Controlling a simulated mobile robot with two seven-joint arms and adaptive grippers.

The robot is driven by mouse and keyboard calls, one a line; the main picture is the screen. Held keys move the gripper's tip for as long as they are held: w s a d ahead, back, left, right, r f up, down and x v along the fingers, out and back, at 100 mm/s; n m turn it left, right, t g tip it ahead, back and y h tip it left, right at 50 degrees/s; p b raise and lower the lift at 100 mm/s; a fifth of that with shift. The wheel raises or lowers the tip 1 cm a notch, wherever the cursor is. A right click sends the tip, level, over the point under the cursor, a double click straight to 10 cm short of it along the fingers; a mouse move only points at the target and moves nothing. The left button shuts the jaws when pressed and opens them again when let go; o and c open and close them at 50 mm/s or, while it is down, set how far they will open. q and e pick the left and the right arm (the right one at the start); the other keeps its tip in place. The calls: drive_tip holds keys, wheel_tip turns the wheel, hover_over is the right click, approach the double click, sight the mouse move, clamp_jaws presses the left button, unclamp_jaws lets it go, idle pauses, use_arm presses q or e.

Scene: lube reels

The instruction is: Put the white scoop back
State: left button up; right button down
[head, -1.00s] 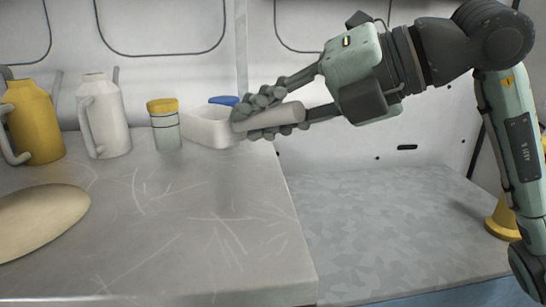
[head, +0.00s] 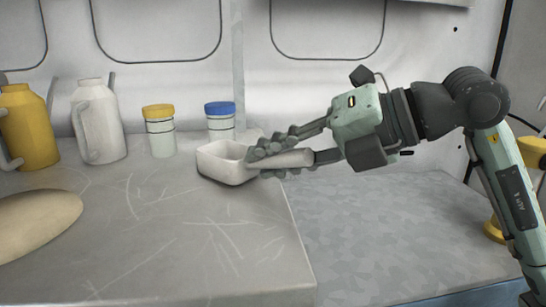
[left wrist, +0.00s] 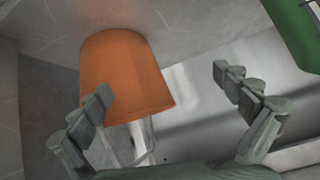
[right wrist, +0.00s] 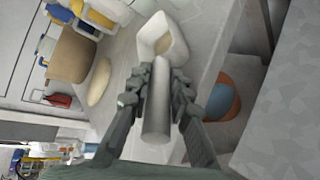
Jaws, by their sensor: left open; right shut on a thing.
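The white scoop (head: 225,165) is at the counter's right part in the head view, held by its light grey handle (head: 293,159). My right gripper (head: 265,152) is shut on that handle. In the right wrist view the scoop's bowl (right wrist: 165,38) points away from me, with the handle (right wrist: 157,100) between the fingers. The bowl is low at the counter; I cannot tell whether it touches. My left gripper (left wrist: 162,98) is open and shows only in the left wrist view, with an orange bucket-like object (left wrist: 125,75) beyond its fingers.
On the counter (head: 190,240) stand a yellow jug (head: 28,125), a white jug (head: 98,120), a yellow-lidded jar (head: 160,135) and a blue-lidded jar (head: 220,122). A beige rounded object (head: 35,222) lies at left. The counter's middle is bare; a lower surface (head: 390,235) lies right.

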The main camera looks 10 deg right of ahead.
use_arm(q)
drive_tip(key=shift+w+d+r, duration=0.15)
drive_tip(key=shift+w+d, duration=0.05)
use_arm(e)
drive_tip(key=shift+f, duration=0.1)
use_arm(q)
drive_tip(key=shift+r, duration=0.1)
use_arm(e)
drive_tip(key=c, duration=1.4)
unclamp_jaws()
drive_tip(key=v, duration=0.2)
drive_tip(key=shift+s+d+r, duration=0.1)
drive_tip(key=shift+d+r, duration=0.15)
drive_tip(key=shift+d, duration=0.05)
use_arm(q)
drive_tip(key=shift+w+d+r+t+h, duration=0.5)
drive_tip(key=shift+w+d+r+t, duration=0.1)
drive_tip(key=shift+d+t, duration=0.15)
use_arm(e)
drive_tip(key=v, duration=0.9)
drive_tip(key=shift+s, duration=0.2)
drive_tip(key=shift+r, duration=0.15)
